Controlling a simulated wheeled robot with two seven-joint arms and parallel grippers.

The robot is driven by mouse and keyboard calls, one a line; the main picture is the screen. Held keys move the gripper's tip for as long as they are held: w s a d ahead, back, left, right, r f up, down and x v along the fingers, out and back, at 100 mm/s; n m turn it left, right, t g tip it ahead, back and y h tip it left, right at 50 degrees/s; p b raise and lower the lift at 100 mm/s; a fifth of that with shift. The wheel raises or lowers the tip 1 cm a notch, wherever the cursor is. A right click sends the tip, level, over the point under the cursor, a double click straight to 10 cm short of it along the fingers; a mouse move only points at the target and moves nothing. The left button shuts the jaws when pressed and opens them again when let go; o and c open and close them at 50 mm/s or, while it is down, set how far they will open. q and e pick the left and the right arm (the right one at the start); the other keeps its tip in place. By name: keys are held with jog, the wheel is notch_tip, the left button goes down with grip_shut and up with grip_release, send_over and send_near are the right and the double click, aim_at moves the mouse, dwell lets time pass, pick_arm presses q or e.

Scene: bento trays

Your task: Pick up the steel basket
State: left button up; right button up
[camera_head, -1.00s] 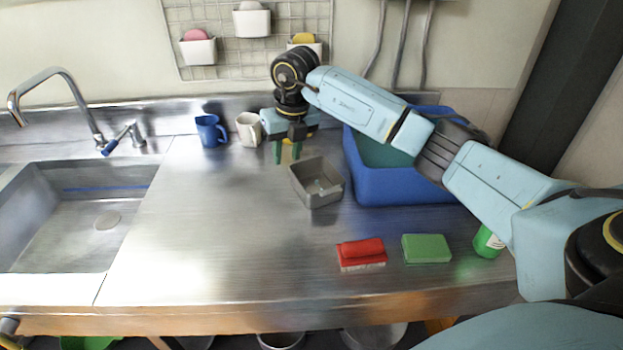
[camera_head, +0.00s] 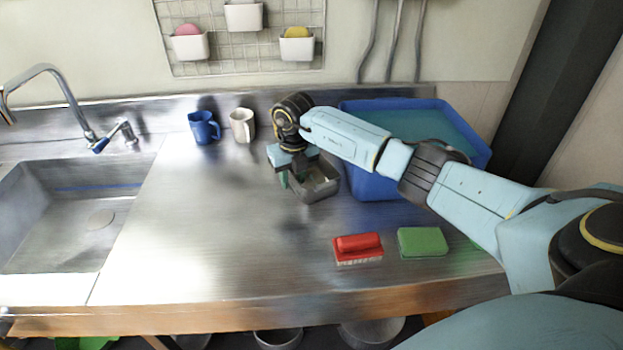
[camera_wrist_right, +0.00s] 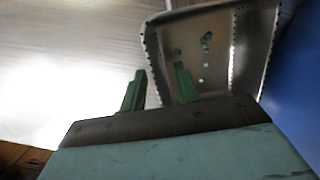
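The steel basket (camera_head: 322,187) stands on the steel counter, just left of the blue tub; it also fills the upper right of the right wrist view (camera_wrist_right: 225,45). My right gripper (camera_head: 291,181) is down at the basket's left wall. In the right wrist view its two green fingers (camera_wrist_right: 158,78) are apart, one outside the basket and one over its inside, with the rim between them. I cannot tell whether either finger touches the wall. In the head view the gripper hides part of the basket's left and back. My left gripper is not in view.
A blue tub (camera_head: 375,187) stands close to the basket's right. A blue mug (camera_head: 204,128) and a white mug (camera_head: 242,125) stand behind left. A red brush (camera_head: 358,247) and a green sponge (camera_head: 422,242) lie in front. The counter's left middle is clear up to the sink (camera_head: 125,215).

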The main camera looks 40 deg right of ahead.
jog(key=shift+f, duration=0.55)
grip_shut()
jog(key=shift+a, duration=0.1)
